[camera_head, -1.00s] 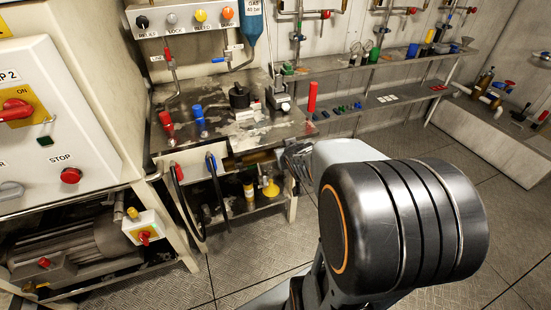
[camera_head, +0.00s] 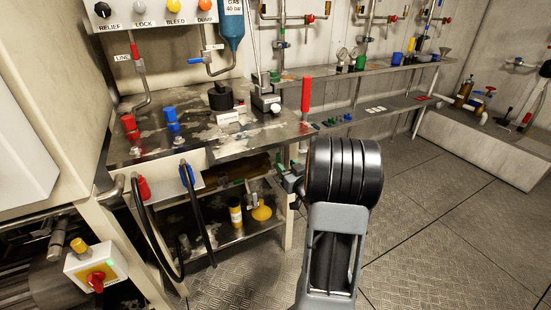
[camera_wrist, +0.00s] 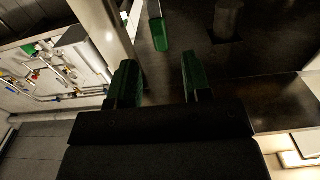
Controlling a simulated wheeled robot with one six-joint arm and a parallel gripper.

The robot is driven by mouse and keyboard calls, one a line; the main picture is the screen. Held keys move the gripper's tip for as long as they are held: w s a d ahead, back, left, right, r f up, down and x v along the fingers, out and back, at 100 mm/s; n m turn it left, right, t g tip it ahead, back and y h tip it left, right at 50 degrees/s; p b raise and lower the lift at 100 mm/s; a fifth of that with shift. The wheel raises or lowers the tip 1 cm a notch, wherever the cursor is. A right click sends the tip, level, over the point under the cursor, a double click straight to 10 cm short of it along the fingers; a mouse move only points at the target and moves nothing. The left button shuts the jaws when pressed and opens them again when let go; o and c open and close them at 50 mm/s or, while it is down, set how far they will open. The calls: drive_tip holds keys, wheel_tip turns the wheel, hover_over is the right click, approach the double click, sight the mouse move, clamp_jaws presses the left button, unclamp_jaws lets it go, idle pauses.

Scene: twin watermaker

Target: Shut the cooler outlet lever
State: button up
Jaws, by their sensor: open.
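No label in view names the cooler outlet lever, so I cannot tell it for certain. In the wrist view a green-ended handle (camera_wrist: 160,33) lies ahead of my gripper (camera_wrist: 159,72), between the lines of its two green-tipped fingers. The fingers stand apart with nothing between them, and the handle looks beyond their tips. In the head view my gripper (camera_head: 290,178) is at the right front corner of the workbench (camera_head: 238,148), partly hidden by my arm. A small green part shows close to it there, too small to make out.
On the bench stand red (camera_head: 130,126) and blue (camera_head: 172,118) taps, with black hoses below. A red upright cylinder (camera_head: 306,95) rises behind my gripper. A switch box (camera_head: 92,268) with a red knob is at lower left. The floor (camera_head: 440,220) at right is clear.

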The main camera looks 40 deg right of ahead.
sight(279, 158)
drive_tip(key=w, duration=0.2)
drive_tip(key=w+b, duration=0.1)
drive_tip(key=w, duration=0.2)
drive_tip(key=w+d, duration=0.1)
drive_tip(key=w, duration=0.2)
drive_tip(key=shift+w+b, duration=0.2)
drive_tip(key=shift+b, duration=0.1)
drive_tip(key=shift+d, duration=0.1)
drive_tip(key=shift+c, duration=0.3)
clamp_jaws()
